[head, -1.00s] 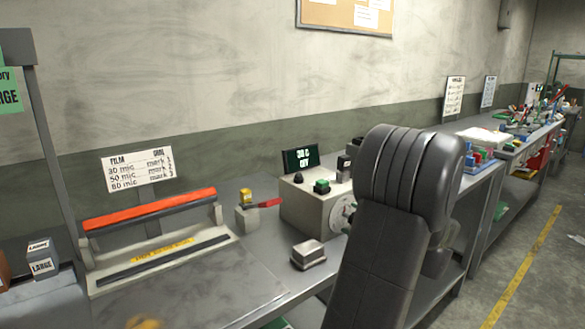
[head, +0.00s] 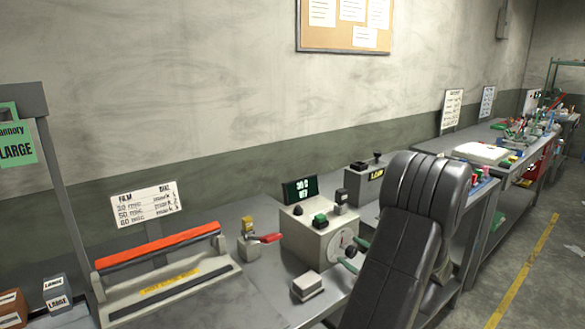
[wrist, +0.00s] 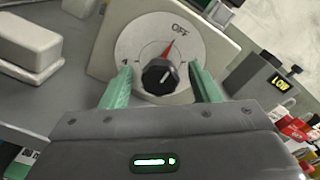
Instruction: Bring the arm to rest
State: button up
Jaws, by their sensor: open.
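My gripper shows in the wrist view (wrist: 162,92), with its two green fingers apart. The fingers stand on either side of a black dial knob (wrist: 159,76), and I cannot tell whether they touch it. The knob sits on a round white dial on the front of a beige control box (head: 312,238). The red pointer on the dial is near the word OFF. In the head view my dark arm (head: 405,235) rises in front of the bench and hides part of it. A green fingertip shows beside the dial there.
A sealer with an orange bar (head: 160,244) stands on the bench, left of a red-handled valve (head: 262,239). A pale block (head: 307,286) lies before the box. A grey unit (head: 368,178) stands behind it. More benches run right; the floor there is open.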

jog(key=shift+r+m+p, duration=0.2)
jog(key=shift+m+p, duration=2.6)
jog(key=shift+p, duration=2.15)
jog(key=shift+s+m+p, duration=0.1)
jog(key=shift+m+p, duration=0.3)
jog(key=shift+p, duration=0.25)
jog(key=b+v, duration=0.2)
jog(key=v, duration=0.6)
jog(key=shift+d+f+b, duration=0.15)
jog(key=shift+f+b, duration=0.05)
jog(key=shift+b, duration=0.2)
jog(key=shift+s, duration=0.1)
